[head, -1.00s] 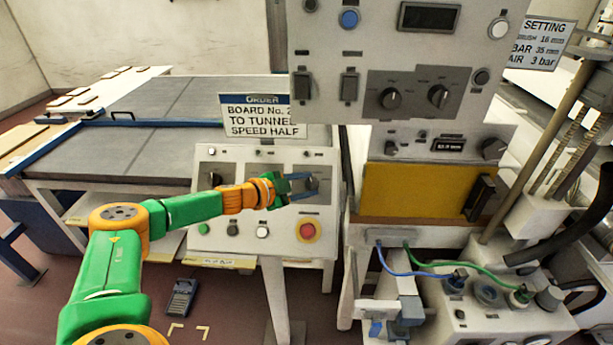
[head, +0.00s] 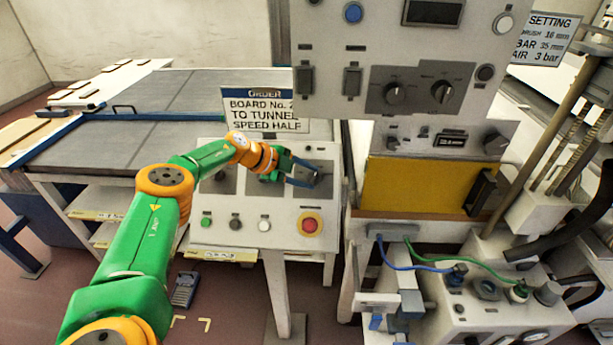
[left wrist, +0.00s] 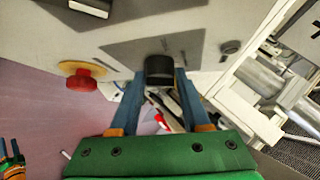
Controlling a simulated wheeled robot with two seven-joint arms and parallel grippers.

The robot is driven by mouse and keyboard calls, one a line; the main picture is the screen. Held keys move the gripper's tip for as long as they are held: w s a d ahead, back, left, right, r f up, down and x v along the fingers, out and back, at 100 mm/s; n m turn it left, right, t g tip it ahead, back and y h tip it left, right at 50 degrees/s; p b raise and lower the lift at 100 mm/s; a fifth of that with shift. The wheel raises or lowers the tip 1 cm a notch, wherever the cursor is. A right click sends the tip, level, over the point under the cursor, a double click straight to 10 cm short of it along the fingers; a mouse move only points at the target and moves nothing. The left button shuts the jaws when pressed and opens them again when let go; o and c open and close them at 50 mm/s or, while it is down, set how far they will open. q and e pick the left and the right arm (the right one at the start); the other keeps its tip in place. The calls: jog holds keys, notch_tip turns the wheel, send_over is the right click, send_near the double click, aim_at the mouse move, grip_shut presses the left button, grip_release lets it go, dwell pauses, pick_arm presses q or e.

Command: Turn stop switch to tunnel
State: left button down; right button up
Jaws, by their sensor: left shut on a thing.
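The stop switch appears to be the black knob on a grey plate (head: 324,166) at the right of the sloping white control panel (head: 275,238). The black knob (left wrist: 159,68) shows clearly in the left wrist view. My left gripper (head: 305,174) reaches it from the left, its blue-grey fingers shut on the knob, one on each side. In the left wrist view the gripper (left wrist: 160,82) has the knob between its fingertips. The knob's pointer direction and plate lettering cannot be read.
A red emergency button (head: 310,225) on yellow sits below the switch, and it also shows in the left wrist view (left wrist: 82,82). Green, black and white buttons line the panel's lower left. An order sign (head: 265,110) stands behind my wrist. A tall cabinet (head: 330,90) rises at the right.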

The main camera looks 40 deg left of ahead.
dwell(0.4)
pick_arm(q)
jog(key=c, duration=0.5)
grip_release()
jog(key=shift+c, duration=0.2)
jog(key=shift+o, duration=0.7)
jog(key=shift+w+f, duration=0.1)
jog(key=shift+w, duration=0.05)
jog(key=v, duration=0.7)
jog(key=shift+w+d, duration=0.1)
